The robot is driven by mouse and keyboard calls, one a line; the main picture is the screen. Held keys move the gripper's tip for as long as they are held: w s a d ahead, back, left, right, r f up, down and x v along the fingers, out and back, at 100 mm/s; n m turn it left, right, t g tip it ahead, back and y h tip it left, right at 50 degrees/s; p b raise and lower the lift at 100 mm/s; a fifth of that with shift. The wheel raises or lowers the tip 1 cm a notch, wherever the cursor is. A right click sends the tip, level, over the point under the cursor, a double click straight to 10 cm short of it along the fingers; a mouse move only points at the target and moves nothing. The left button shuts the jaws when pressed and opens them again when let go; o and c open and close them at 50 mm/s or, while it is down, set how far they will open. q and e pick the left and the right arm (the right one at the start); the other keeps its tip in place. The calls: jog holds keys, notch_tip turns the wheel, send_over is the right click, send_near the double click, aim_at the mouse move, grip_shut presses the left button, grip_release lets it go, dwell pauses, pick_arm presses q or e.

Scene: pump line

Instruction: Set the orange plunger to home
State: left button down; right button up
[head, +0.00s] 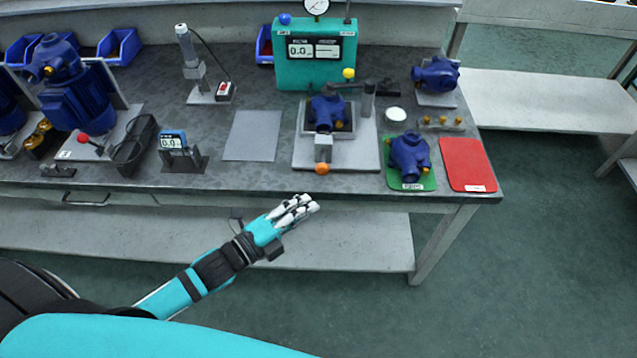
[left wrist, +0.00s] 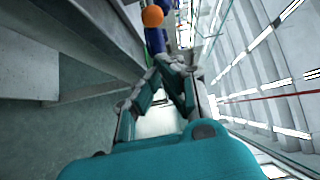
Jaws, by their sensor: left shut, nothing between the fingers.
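The orange plunger (head: 321,169) is a round orange knob at the front of a grey block on the light fixture plate (head: 350,158), near the table's front edge. A blue pump part (head: 327,112) sits in the fixture behind it. The orange knob also shows at the top of the left wrist view (left wrist: 152,16), beyond the fingertips. My left gripper (head: 307,203) is shut and empty, in front of the table edge, just below and left of the knob and apart from it. My right gripper is not in view.
A teal test unit (head: 315,58) with a gauge stands behind the fixture. A green mat (head: 410,180) with a blue pump and a red mat (head: 467,165) lie to the right. A bare grey mat (head: 252,136) lies left. A small display (head: 173,141) stands further left.

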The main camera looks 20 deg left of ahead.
aim_at(322, 173)
pick_arm(q)
jog(key=w, duration=0.4)
jog(key=w+d, duration=0.1)
jog(key=w, duration=0.2)
jog(key=shift+f, duration=0.15)
jog(key=shift+w, duration=0.1)
jog(key=w, duration=0.1)
jog(key=w+a, duration=0.1)
jog(key=shift+w, duration=0.35)
jog(key=shift+s, duration=0.1)
